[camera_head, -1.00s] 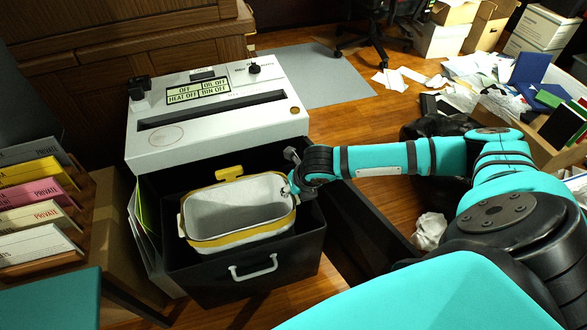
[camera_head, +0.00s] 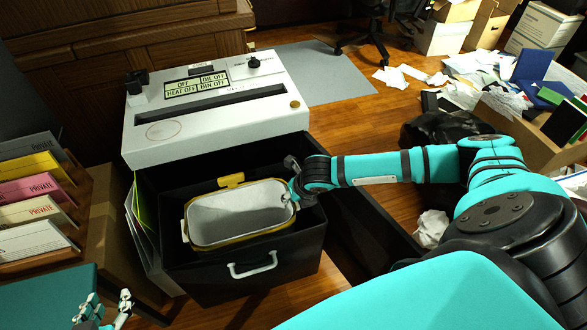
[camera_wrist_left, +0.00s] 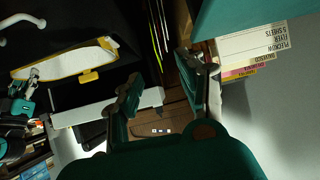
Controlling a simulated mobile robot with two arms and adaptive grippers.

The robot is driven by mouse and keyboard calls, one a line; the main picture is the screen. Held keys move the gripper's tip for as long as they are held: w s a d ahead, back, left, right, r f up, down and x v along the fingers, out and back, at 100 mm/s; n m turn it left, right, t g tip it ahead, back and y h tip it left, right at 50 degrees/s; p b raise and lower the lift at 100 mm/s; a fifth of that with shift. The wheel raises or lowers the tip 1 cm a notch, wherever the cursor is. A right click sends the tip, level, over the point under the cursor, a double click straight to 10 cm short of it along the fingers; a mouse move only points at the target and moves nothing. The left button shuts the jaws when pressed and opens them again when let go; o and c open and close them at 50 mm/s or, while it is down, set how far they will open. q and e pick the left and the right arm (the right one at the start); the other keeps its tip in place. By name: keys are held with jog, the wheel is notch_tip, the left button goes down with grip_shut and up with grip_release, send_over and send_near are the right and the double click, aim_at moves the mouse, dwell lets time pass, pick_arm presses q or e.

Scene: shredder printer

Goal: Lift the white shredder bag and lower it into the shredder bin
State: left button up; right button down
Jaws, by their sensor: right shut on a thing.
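The white shredder bag (camera_head: 240,212) with its yellow rim sits inside the black shredder bin (camera_head: 285,262), the pulled-out drawer under the white shredder (camera_head: 215,115). The bag's opening faces up; its lower part is hidden by the bin walls. My right gripper (camera_head: 294,192) is shut on the bag's right rim. My left gripper (camera_head: 109,297) is at the lower left of the head view, apart from the bag, open and empty. Its spread fingers show in the left wrist view (camera_wrist_left: 165,88), with the bag (camera_wrist_left: 65,62) at upper left.
Colored paper packs (camera_head: 35,190) stand on a shelf at left. The bin has a white front handle (camera_head: 252,266). A black trash bag (camera_head: 440,130), crumpled paper (camera_head: 431,228) and scattered papers lie to the right. Bare wooden floor shows in front of the bin.

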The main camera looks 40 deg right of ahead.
pick_arm(q)
jog(key=shift+w+r, duration=0.2)
pick_arm(e)
jog(key=shift+f, duration=0.15)
dwell(0.3)
pick_arm(q)
jog(key=shift+s+a+f+g+y+p, duration=0.15)
jog(key=shift+s+a+f+g+p, duration=0.15)
jog(key=shift+s+f+g, duration=0.5)
jog(key=shift+s+a+f+g+y+p, duration=0.2)
jog(key=shift+s+a+f+g, duration=0.25)
jog(key=shift+s+f, duration=0.6)
jog(key=shift+s+r, duration=0.1)
jog(key=shift+s, duration=0.05)
jog(key=shift+s+g, duration=0.25)
pick_arm(e)
jog(key=shift+p, duration=0.55)
pick_arm(q)
jog(key=s, duration=0.1)
jog(key=s+a+f+g, duration=0.1)
jog(key=s, duration=0.1)
jog(key=s+f+g, duration=0.1)
jog(key=shift+s+a+f+y, duration=0.1)
jog(key=shift+s+a+y, duration=0.05)
jog(key=shift+a+y, duration=0.15)
dwell(0.6)
